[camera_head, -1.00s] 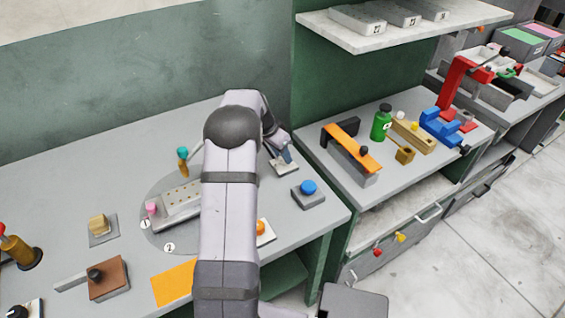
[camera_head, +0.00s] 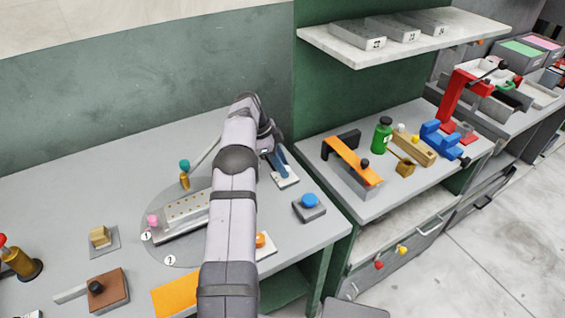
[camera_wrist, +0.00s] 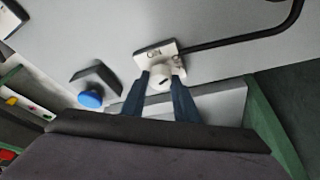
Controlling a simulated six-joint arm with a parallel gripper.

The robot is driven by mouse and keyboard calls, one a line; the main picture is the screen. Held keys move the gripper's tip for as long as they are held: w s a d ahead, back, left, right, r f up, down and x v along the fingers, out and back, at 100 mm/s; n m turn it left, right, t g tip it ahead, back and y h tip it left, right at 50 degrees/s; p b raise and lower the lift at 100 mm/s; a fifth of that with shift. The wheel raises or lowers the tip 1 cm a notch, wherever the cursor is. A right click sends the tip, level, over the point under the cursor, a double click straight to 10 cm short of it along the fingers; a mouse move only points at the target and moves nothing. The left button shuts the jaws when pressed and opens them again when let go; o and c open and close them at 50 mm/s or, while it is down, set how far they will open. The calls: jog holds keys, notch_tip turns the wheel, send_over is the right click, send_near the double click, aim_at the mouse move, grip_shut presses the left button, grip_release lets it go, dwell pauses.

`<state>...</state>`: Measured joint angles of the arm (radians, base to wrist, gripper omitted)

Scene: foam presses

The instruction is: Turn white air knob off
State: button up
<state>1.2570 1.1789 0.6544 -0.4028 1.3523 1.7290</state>
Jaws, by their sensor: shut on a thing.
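The white air knob (camera_wrist: 160,80) is round, with a dark mark on its face, and sits on a pale labelled plate (camera_wrist: 145,50). My gripper (camera_wrist: 160,76) has its two blue fingers on either side of the knob, shut on it. In the head view my gripper (camera_head: 279,163) is at the back right of the left table, over the pale plate (camera_head: 289,181). The knob itself is hidden there by my fingers and arm. The mark's lettering and the label are too small to read.
A blue button on a grey base (camera_head: 310,201) stands just in front and to the right. A black cable (camera_wrist: 240,40) runs from the plate. A perforated metal plate (camera_head: 188,210) and a teal-topped lever (camera_head: 184,170) lie left of my arm.

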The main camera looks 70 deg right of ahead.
jog(key=shift+m+p, duration=0.3)
dwell(0.5)
jog(key=o, duration=1.1)
jog(key=shift+c, duration=0.2)
jog(key=shift+w+r, duration=0.25)
jog(key=shift+r, duration=0.25)
jog(key=p+v, duration=0.3)
jog(key=v, duration=0.3)
jog(key=shift+r, duration=0.2)
jog(key=shift+f, duration=0.1)
